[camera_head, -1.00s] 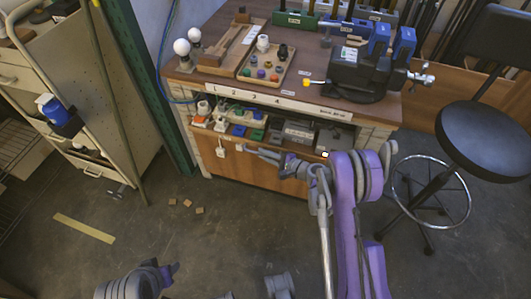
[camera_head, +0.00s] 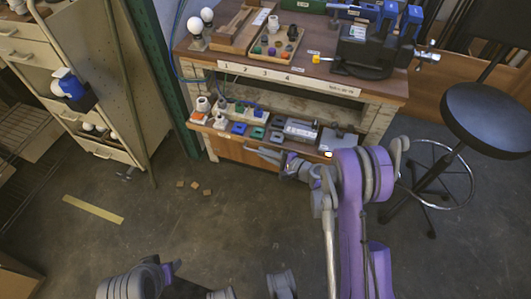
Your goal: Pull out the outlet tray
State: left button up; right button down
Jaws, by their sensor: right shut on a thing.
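The outlet tray (camera_head: 225,143) juts out from beneath the workbench top, its wooden front facing me. Several outlets, switches and boxes in white, blue, green and grey stand in it. My right gripper (camera_head: 262,154) is at the middle of the tray's front and is shut on its front edge; the fingers are small here and the exact contact is hard to see.
The workbench top (camera_head: 300,72) holds bulbs, a small parts tray (camera_head: 276,40) and a black vise (camera_head: 365,50). A black stool (camera_head: 485,118) stands at right, a metal cabinet (camera_head: 120,90) at left. Small wooden blocks (camera_head: 194,186) and a yellow strip (camera_head: 93,209) lie on the otherwise clear floor.

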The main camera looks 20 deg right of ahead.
jog(key=c, duration=1.2)
grip_release()
jog(key=v, duration=1.1)
jog(key=shift+p, duration=0.35)
jog(key=shift+w+a, duration=0.1)
jog(key=shift+a, duration=0.05)
